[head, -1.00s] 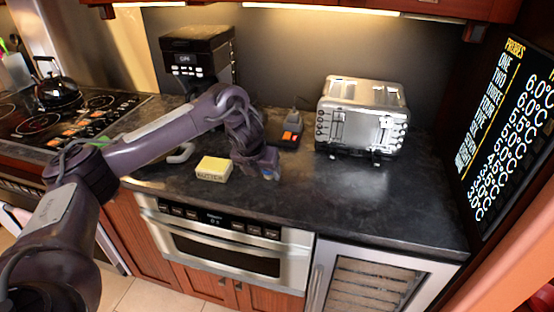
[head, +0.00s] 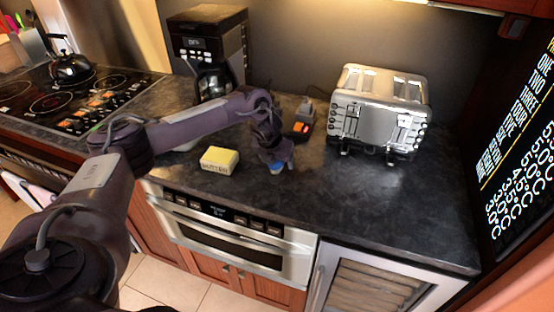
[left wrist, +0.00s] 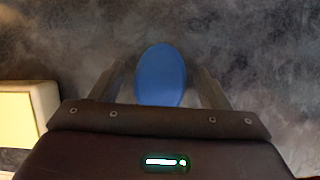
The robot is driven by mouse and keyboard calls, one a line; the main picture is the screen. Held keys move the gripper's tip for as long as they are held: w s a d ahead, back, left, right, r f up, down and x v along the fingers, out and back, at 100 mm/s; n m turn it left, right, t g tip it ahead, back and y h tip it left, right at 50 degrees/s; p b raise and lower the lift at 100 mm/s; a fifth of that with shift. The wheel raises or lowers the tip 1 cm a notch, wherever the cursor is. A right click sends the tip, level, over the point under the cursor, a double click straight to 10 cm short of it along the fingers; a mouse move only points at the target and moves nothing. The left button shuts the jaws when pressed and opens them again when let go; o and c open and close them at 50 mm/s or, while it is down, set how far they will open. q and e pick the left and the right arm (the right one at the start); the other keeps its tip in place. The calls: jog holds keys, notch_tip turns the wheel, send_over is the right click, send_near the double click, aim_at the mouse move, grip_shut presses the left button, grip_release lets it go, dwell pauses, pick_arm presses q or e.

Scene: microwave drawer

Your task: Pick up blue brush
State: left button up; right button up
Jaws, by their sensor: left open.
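The blue brush shows as a blue oval (left wrist: 161,75) in the left wrist view, between the two fingers of my left gripper (left wrist: 162,85). In the head view a small blue patch of the brush (head: 277,168) shows at the tip of my left gripper (head: 280,163), low over the dark counter. The rest of the brush is hidden by the gripper. My right gripper is in neither view.
A yellow butter box (head: 219,160) stands just left of my left gripper. A dark device with an orange light (head: 303,127) lies behind it. A silver toaster (head: 378,110) stands to the right, a coffee maker (head: 208,55) at the back left. The front right counter is clear.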

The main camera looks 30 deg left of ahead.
pick_arm(q)
jog(key=shift+f, duration=0.1)
jog(key=c, duration=1.1)
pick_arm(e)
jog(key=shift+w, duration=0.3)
pick_arm(q)
notch_tip(320, 180, up, 11)
jog(key=shift+w+r+b, duration=0.1)
jog(key=shift+b, duration=1.1)
notch_tip(320, 180, up, 9)
jog(key=p, duration=0.4)
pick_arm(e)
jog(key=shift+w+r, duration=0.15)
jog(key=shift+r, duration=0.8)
pick_arm(q)
jog(key=o, duration=0.4)
jog(key=shift+c, duration=1.3)
